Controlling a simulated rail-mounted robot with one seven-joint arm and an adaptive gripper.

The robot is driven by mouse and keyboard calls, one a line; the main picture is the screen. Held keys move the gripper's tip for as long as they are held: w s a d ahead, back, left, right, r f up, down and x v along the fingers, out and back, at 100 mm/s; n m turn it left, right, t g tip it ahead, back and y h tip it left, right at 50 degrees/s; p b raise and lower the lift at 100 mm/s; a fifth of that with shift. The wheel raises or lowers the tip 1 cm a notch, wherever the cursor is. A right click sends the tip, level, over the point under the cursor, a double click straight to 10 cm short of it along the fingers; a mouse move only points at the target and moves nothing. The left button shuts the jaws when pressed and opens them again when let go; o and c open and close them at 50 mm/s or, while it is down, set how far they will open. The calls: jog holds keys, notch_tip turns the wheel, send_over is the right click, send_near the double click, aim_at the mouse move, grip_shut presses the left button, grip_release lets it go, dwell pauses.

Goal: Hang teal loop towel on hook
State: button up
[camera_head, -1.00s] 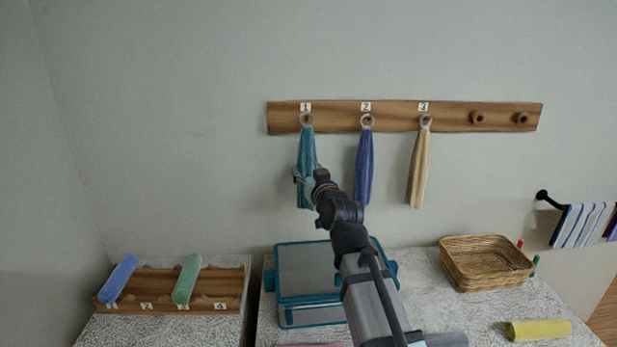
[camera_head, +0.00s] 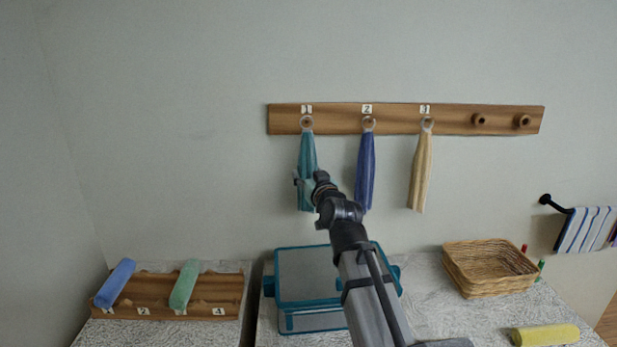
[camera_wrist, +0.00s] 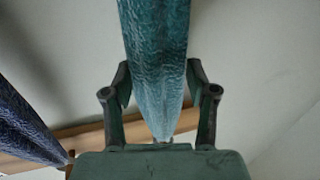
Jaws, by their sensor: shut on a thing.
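The teal loop towel (camera_head: 307,153) hangs down in front of the wooden hook board (camera_head: 450,118), with its pale loop at hook 1 (camera_head: 307,122). From this distance the loop appears around the peg. My gripper (camera_head: 307,182) is at the towel's lower half, shut on it. In the wrist view the teal towel (camera_wrist: 156,60) runs between the two fingers of my gripper (camera_wrist: 158,90), and its narrow end points toward the board.
A blue towel (camera_head: 365,165) hangs at hook 2 and a tan towel (camera_head: 421,170) at hook 3. Two pegs to the right are bare. Below are a teal-edged box (camera_head: 308,278), a wicker basket (camera_head: 490,268), a rolled-towel rack (camera_head: 215,290) and a yellow roll (camera_head: 545,335).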

dwell(0.3)
jog(key=o, duration=1.4)
jog(key=shift+c, duration=0.2)
jog(key=shift+s, duration=0.15)
